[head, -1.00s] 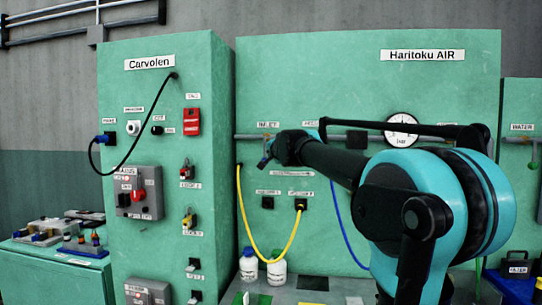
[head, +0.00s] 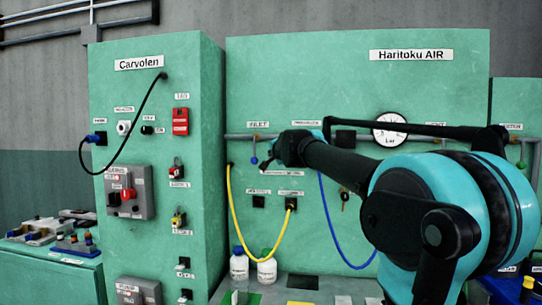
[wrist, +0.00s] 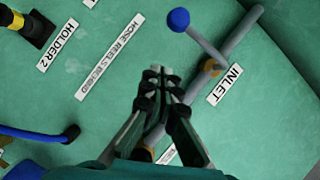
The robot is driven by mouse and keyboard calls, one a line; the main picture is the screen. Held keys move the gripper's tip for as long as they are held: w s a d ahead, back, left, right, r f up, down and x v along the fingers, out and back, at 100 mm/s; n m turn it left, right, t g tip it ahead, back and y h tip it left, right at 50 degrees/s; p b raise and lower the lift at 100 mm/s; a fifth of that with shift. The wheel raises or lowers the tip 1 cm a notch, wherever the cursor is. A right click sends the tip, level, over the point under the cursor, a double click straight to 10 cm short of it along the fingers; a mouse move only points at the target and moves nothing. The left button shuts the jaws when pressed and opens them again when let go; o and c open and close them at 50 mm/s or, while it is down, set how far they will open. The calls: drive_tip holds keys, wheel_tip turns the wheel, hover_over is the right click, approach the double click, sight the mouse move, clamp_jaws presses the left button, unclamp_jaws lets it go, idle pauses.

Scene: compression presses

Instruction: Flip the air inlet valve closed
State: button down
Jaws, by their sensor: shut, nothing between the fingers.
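The air inlet valve (head: 254,139) sits on the grey pipe under the INLET label of the Haritoku AIR panel. Its thin lever with a blue ball end (head: 254,160) hangs straight down, across the pipe. In the wrist view the brass valve body (wrist: 210,67) and blue ball (wrist: 179,19) show clearly, with nothing covering the lever. My gripper (head: 264,166) is just right of the ball in the head view. In the wrist view my gripper (wrist: 157,72) is shut and empty, its tips apart from the lever and ball.
The grey pipe (head: 305,136) runs across the panel, with a gauge (head: 390,129) to the right. A yellow hose (head: 235,222) and a blue hose (head: 331,225) hang below. Two white bottles (head: 267,270) stand at the panel's foot. The Carvolen cabinet (head: 145,90) juts out at left.

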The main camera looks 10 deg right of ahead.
drive_tip(key=f+v, duration=0.1)
drive_tip(key=v, duration=0.6)
drive_tip(key=shift+s+f, duration=0.2)
drive_tip(key=shift+s, duration=0.1)
drive_tip(key=shift+d, duration=0.15)
drive_tip(key=shift+f, duration=0.1)
